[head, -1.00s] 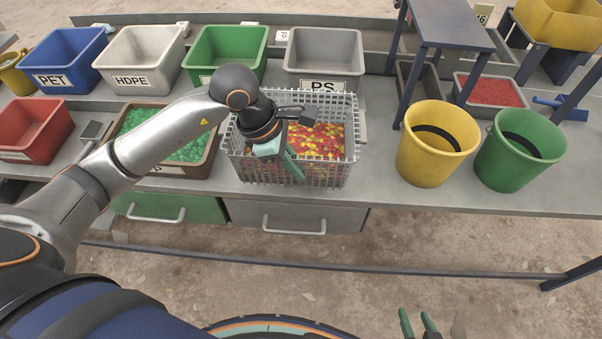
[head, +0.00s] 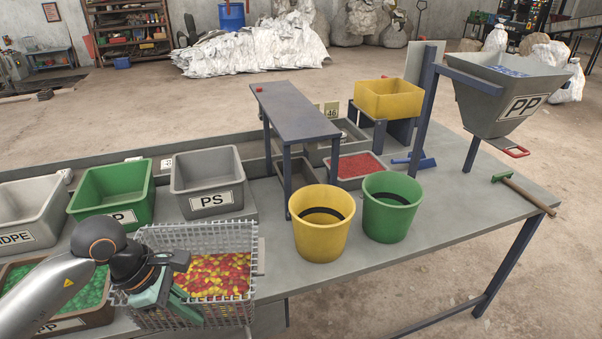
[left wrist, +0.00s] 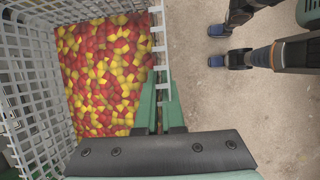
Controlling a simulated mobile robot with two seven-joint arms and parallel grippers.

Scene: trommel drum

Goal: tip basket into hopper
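The basket (head: 190,235) is a grey wire-mesh box full of red and yellow pieces, at the lower left of the head view. My left gripper (head: 175,308) is at its near wall. In the left wrist view, the green fingers (left wrist: 160,115) lie on either side of the basket's rim (left wrist: 158,35) and appear shut on it. I cannot tell whether the basket is lifted off the bench. The hopper (head: 490,88), a grey funnel marked PP, stands raised at the bench's right end, with a red handle (head: 516,152) low on it.
A yellow bucket (head: 320,235) and a green bucket (head: 390,215) stand on the bench between basket and hopper. A raised grey stand (head: 295,112) is behind them. A wooden-handled tool (head: 525,192) lies below the hopper. The bench front right is clear.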

